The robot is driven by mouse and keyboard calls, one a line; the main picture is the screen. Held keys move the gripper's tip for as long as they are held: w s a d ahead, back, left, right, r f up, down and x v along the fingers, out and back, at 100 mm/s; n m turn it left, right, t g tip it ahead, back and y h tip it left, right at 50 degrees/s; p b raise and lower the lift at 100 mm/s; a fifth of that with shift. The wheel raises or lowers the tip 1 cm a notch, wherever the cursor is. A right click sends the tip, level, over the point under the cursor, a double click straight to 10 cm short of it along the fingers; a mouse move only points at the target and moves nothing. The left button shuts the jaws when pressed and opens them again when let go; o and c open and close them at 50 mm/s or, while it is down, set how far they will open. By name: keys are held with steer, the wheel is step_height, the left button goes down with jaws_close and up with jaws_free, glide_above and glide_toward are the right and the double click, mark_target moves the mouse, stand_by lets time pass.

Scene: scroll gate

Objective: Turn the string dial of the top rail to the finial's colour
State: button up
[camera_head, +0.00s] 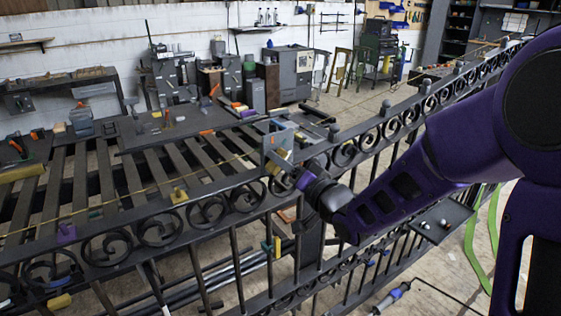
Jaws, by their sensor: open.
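The dark scroll gate (211,209) runs across the view, with rings of scrollwork under its top rail (120,215). A thin yellow string (130,193) stretches over the left part. A yellow piece (179,195) and a purple piece (65,232) sit along the rail at left; I cannot tell whether either is the dial. Grey round finials (333,131) stand on the rail at right. My gripper (277,163) is at the rail mid-picture, in front of a grey plate-like part (280,143). It is open; its fingertips are small and partly hidden, and I cannot tell if they touch anything.
A slatted dark bench (110,185) lies behind the gate at left. A small dark tray (436,222) and a blue-tipped tool (392,297) with a cable are at lower right. Machines and cabinets (290,72) stand along the back wall.

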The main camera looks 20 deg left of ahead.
jaws_close()
stand_by(0.3)
steer(key=shift+f+n+b, duration=0.1)
steer(key=shift+n+b, duration=0.3)
steer(key=shift+b, duration=0.15)
steer(key=shift+s+a+n+b, duration=0.1)
steer(key=shift+s+n+b, duration=0.05)
steer(key=shift+n+b, duration=4.05)
